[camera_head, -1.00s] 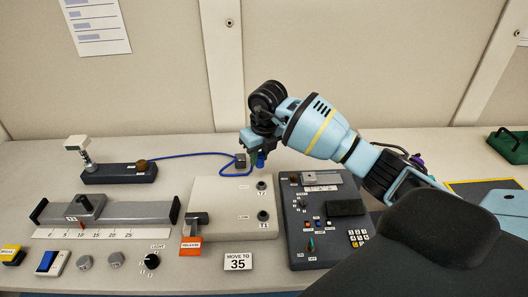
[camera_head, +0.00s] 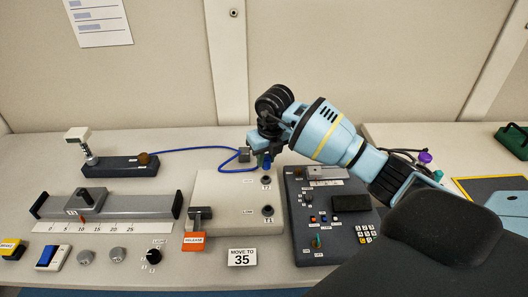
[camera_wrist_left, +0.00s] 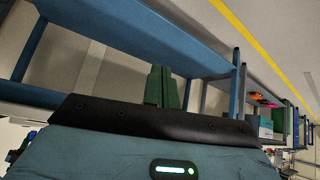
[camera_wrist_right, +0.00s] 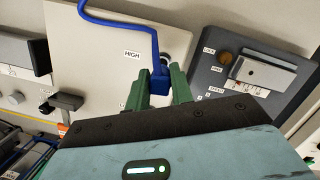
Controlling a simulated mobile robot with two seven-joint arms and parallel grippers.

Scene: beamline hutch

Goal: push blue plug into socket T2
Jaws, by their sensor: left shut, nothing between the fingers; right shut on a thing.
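My right gripper (camera_head: 262,150) is shut on the blue plug (camera_head: 266,162), whose blue cable (camera_head: 190,150) runs left to a dark block. The plug also shows between the green fingers in the right wrist view (camera_wrist_right: 160,82). In the head view it is just above socket T2 (camera_head: 266,181), a dark round socket on the pale panel (camera_head: 225,205). In the right wrist view a dark round part shows close behind the plug, by the HIGH label; I cannot tell whether they touch. Socket T1 (camera_head: 267,210) is empty below. My left gripper (camera_wrist_left: 160,87) is shut and empty.
A dark control box (camera_head: 330,215) with knobs and keys stands right of the panel. An orange-labelled lever (camera_head: 198,222) is at the panel's left. A grey slider rail (camera_head: 130,207) lies further left. In the left wrist view a blue shelf frame (camera_wrist_left: 238,85) is near.

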